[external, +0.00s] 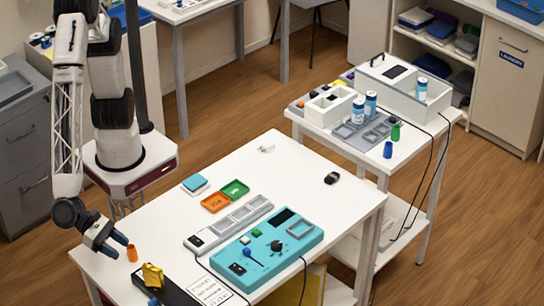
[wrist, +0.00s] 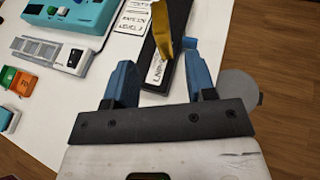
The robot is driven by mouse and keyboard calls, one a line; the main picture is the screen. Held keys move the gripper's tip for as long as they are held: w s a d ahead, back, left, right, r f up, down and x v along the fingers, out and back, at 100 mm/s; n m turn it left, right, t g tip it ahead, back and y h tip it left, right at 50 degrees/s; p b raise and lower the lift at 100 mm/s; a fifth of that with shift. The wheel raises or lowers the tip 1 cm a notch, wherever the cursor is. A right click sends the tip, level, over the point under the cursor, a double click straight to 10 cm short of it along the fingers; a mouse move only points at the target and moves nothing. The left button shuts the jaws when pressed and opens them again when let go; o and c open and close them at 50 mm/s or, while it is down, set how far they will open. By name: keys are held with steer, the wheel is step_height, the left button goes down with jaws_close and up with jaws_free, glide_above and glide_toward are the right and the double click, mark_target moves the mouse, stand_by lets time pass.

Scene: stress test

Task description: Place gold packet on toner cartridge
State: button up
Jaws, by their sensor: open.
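The gold packet (external: 152,275) stands upright at the near left of the white table, at the end of a long black bar-shaped body, which looks like the toner cartridge (external: 178,293). In the wrist view the gold packet (wrist: 162,36) overlaps the black cartridge (wrist: 177,22), which bears a white label. I cannot tell whether the packet rests on it or stands in front of it. My gripper (external: 115,245) is open and empty, left of and above the packet. In the wrist view its blue fingers (wrist: 160,78) are spread, with the packet ahead of the gap.
A printed sheet (external: 209,291), a teal case (external: 266,250) and a grey compartment tray (external: 229,226) lie right of the cartridge. Orange (external: 215,202) and green (external: 235,188) trays lie farther back. The table's far right is mostly clear.

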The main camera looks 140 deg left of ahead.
steer(key=shift+a, duration=0.1)
steer(key=s+a+r+n+g+y, duration=0.1)
steer(key=s+a+r+n+g, duration=0.25)
steer(key=a, duration=0.65)
steer(key=s+a+r+n+g, duration=0.1)
steer(key=s+a+r+n, duration=0.2)
steer(key=a+r+n, duration=0.45)
steer(key=s+a+r+n+g+y, duration=0.1)
steer(key=s+a+n+g, duration=0.2)
steer(key=a, duration=0.8)
steer(key=s+a+r+n+h, duration=0.1)
steer(key=s+a+n, duration=0.3)
steer(key=s, duration=0.4)
steer(key=s+a+r+n+g+h, duration=0.1)
steer(key=s+a+r+n+h, duration=0.1)
steer(key=s+a+n, duration=0.3)
steer(key=s+a+r+n+g+h, duration=0.1)
steer(key=s+a+n+h, duration=0.3)
steer(key=s+n, duration=0.4)
steer(key=shift+s+a+r, duration=0.25)
steer(key=shift+s+r, duration=0.4)
steer(key=shift+s, duration=1.7)
steer(key=shift+g, duration=0.25)
